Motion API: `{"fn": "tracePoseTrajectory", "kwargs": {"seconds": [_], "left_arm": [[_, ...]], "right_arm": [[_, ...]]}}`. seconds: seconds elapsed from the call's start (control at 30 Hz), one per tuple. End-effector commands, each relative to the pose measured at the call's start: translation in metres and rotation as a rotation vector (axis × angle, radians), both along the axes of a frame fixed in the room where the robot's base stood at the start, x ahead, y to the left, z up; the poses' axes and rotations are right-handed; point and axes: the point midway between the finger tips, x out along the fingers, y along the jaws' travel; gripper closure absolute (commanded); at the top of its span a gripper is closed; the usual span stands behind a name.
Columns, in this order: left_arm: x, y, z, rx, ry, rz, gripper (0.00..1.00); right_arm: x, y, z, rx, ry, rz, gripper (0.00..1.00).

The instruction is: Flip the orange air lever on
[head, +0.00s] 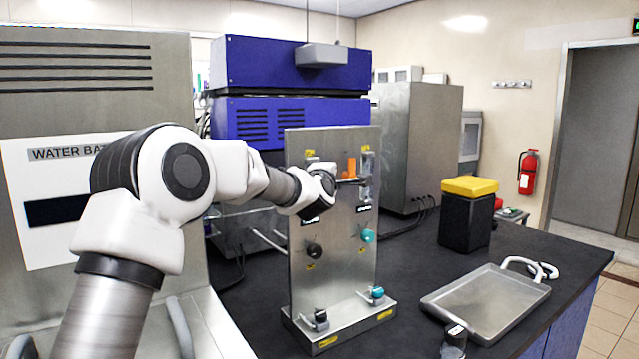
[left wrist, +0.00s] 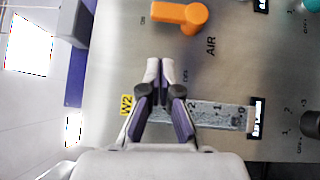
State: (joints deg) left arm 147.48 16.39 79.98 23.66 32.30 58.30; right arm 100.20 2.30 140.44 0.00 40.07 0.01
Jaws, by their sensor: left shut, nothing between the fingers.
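The orange air lever (head: 351,167) is on the upper part of the upright metal panel (head: 335,228). Its handle points up in the head view. In the left wrist view the lever (left wrist: 181,14) lies at the top beside the word AIR, its handle pointing left, toward a small label that seems to read ON. My left gripper (left wrist: 160,62) is shut and empty, in front of the W2 flow tube (left wrist: 215,115), with a visible gap to the lever. In the head view the left gripper (head: 352,182) is small and partly hidden by its wrist. My right gripper is not seen.
The panel carries dark and teal knobs (head: 368,236) and small valves at its foot. A blue bioreactor unit (head: 290,115) stands behind. A metal tray (head: 485,300) and a yellow-lidded black box (head: 467,215) are to the right. Dark bench is clear between panel and tray.

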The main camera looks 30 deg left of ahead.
Motion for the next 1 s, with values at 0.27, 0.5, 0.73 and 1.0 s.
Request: {"fn": "tracePoseTrajectory", "kwargs": {"seconds": [0.27,0.5,0.73,1.0], "left_arm": [[-0.063,-0.027,-0.001,0.002,-0.004,-0.003,1.00],[-0.084,-0.036,0.002,0.003,-0.003,-0.002,1.00],[-0.084,-0.036,0.002,0.002,-0.002,-0.001,1.00],[-0.084,-0.036,0.002,0.003,-0.003,-0.001,1.00]], "right_arm": [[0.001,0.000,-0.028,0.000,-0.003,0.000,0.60],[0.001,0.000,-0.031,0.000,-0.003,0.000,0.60],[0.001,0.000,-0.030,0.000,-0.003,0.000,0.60],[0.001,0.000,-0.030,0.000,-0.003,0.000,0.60]]}}
